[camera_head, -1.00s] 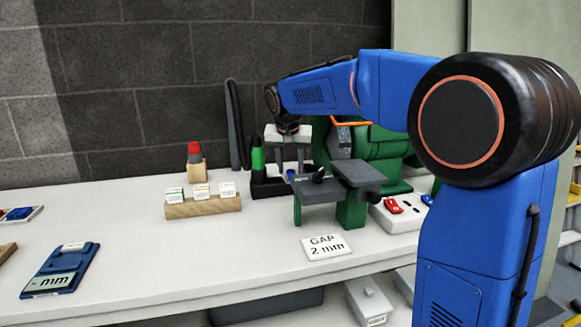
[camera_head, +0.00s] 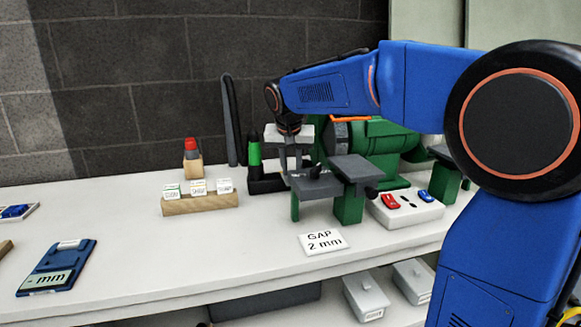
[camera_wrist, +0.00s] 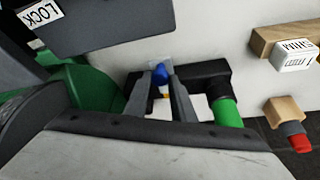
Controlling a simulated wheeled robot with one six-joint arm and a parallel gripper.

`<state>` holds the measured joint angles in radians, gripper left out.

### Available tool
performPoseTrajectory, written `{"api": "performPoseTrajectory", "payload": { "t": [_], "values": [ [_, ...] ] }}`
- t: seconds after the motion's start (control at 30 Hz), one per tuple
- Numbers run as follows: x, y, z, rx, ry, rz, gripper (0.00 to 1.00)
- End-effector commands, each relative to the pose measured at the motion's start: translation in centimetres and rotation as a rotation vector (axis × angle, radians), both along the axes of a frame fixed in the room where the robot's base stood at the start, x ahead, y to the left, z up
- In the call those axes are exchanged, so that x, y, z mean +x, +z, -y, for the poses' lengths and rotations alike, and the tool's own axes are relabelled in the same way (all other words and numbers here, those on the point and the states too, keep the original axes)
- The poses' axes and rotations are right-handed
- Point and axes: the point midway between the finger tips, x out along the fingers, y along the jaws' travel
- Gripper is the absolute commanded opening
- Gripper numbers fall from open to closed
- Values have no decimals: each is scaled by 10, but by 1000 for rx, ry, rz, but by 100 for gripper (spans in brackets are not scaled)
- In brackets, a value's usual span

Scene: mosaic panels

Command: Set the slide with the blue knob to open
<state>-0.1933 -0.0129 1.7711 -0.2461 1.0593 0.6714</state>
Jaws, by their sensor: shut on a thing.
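The blue knob (camera_wrist: 160,73) shows in the wrist view between my fingertips. My gripper (camera_wrist: 160,82) is shut on it, one grey finger on each side. In the head view my gripper (camera_head: 292,168) points down at the left end of the grey plates of the green grinder (camera_head: 380,145); the knob is hidden there behind the fingers. The slide under the knob is mostly hidden, so its position cannot be told. A label reading LOCK (camera_wrist: 40,13) sits on a dark grey plate in the wrist view's upper left corner.
A black holder with a green-banded bottle (camera_head: 256,158) stands close behind my gripper. A wooden block with labelled pieces (camera_head: 200,203) lies to the left. A GAP 2 mm card (camera_head: 324,242) lies in front. A white box with red and blue switches (camera_head: 405,209) stands right.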

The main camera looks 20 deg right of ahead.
Motion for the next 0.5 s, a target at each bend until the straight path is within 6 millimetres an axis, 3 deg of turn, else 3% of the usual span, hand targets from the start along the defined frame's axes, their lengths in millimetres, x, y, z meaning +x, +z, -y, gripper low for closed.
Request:
{"api": "performPoseTrajectory", "payload": {
  "t": [0.07,0.1,0.17,0.5],
  "values": [
    [-3,-1,0,0,-1,-8,0],
    [-3,-1,0,0,-1,-8,27],
    [-3,-1,0,0,-1,-8,41],
    [-2,1,0,0,-1,-5,41]
  ]
}}
